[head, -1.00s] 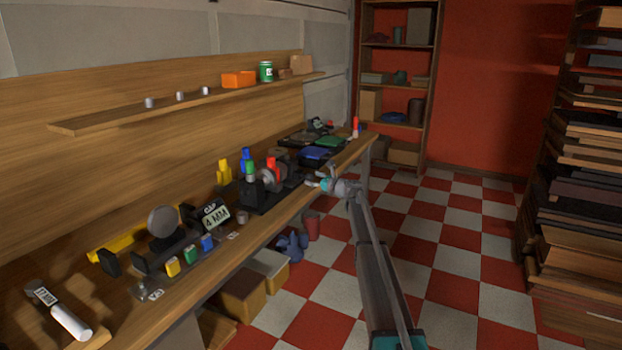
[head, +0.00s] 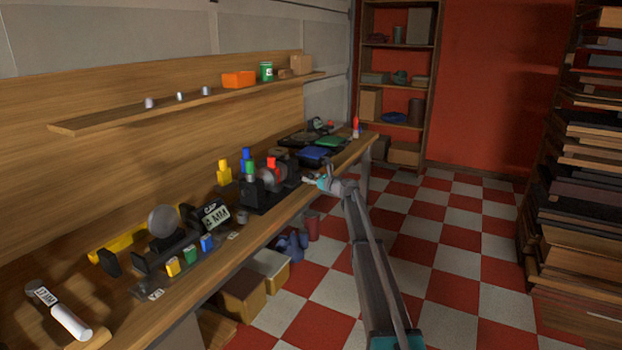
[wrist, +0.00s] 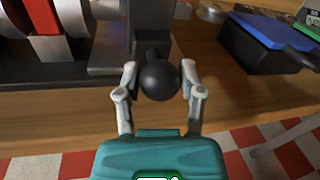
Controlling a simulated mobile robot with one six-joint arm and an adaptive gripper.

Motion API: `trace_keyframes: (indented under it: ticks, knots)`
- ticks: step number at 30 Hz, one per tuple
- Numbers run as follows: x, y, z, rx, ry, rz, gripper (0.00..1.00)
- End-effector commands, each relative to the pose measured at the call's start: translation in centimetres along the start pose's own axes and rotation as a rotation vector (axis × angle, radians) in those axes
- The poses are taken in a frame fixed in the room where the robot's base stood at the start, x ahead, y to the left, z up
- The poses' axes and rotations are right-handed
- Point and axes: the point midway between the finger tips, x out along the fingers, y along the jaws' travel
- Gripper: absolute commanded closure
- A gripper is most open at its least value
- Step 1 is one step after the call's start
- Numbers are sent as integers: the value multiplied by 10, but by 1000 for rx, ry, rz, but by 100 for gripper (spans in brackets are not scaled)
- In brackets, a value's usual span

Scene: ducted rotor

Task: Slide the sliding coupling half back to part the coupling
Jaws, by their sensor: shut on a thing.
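The coupling assembly (head: 268,178) stands on the bench, with round grey discs and a red part. In the wrist view, its silver and dark discs with a red piece (wrist: 48,45) between them are at the upper left, cut off by the frame edge. A black ball knob (wrist: 160,80) sits in front of a dark upright block (wrist: 152,25) to the right of the discs. My gripper (wrist: 159,84) is shut on the knob, one finger on each side. In the head view my gripper (head: 312,182) is at the bench's front edge, right of the assembly. I cannot tell whether the coupling halves touch.
A blue-topped tray (wrist: 265,30) lies to the right on the bench (wrist: 60,115). Yellow, blue and green-topped parts stand left of the assembly. A labelled fixture (head: 215,216) is nearer on the bench. The checkered floor (head: 440,230) is open to the right.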

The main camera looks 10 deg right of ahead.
Motion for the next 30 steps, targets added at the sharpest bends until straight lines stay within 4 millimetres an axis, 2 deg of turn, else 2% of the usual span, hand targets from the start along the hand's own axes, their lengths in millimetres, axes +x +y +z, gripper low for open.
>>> trace_keyframes:
  ticks: [7, 15, 24, 25, 30]
  knots:
    - [2, -3, -1, 0, 0, 2, 100]
    - [10, -36, -7, 0, -1, 2, 100]
    - [10, -39, -7, 1, -1, -3, 100]
    - [10, -39, -7, 1, -1, -3, 48]
    - [9, -39, -7, 1, -1, -2, 17]
